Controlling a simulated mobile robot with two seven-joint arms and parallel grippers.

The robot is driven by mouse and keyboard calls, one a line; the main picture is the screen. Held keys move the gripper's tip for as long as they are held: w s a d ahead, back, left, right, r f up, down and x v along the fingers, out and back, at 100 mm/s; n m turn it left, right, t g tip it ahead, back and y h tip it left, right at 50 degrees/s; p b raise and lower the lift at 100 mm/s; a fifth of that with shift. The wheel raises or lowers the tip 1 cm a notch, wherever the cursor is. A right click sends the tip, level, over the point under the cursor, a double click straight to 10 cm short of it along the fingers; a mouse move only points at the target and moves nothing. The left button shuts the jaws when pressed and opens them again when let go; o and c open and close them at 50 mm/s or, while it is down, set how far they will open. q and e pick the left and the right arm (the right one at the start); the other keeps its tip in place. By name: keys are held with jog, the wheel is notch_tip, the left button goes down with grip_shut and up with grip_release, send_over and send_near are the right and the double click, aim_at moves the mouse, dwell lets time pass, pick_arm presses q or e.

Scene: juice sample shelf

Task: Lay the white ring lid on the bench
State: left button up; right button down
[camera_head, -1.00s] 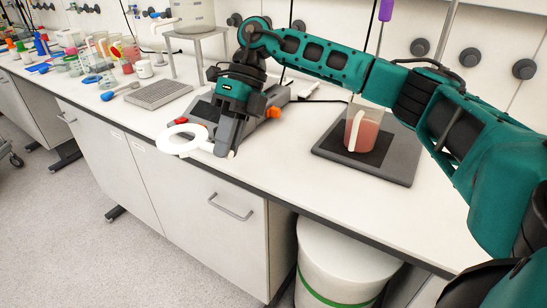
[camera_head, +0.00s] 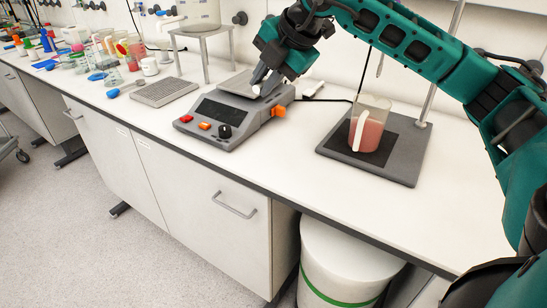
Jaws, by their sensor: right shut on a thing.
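My right gripper (camera_head: 262,86) is over the pan of the grey balance, with its fingers pointing down and left. It is shut on the white ring lid, of which only a small white part (camera_head: 257,90) shows at the fingertips. The rest of the ring is not visible, and I cannot tell its tilt or whether it touches the pan. The white bench top (camera_head: 290,160) runs across the view. My left gripper is not in view.
The balance (camera_head: 222,118) stands on the bench. A beaker of pink liquid (camera_head: 368,132) stands on a dark plate to the right. A grey rack (camera_head: 164,91), a small stand (camera_head: 201,33) and several cups are to the left. Bare bench lies between balance and plate.

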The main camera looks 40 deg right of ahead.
notch_tip(320, 180, down, 19)
jog(key=shift+r, duration=0.1)
dwell(0.4)
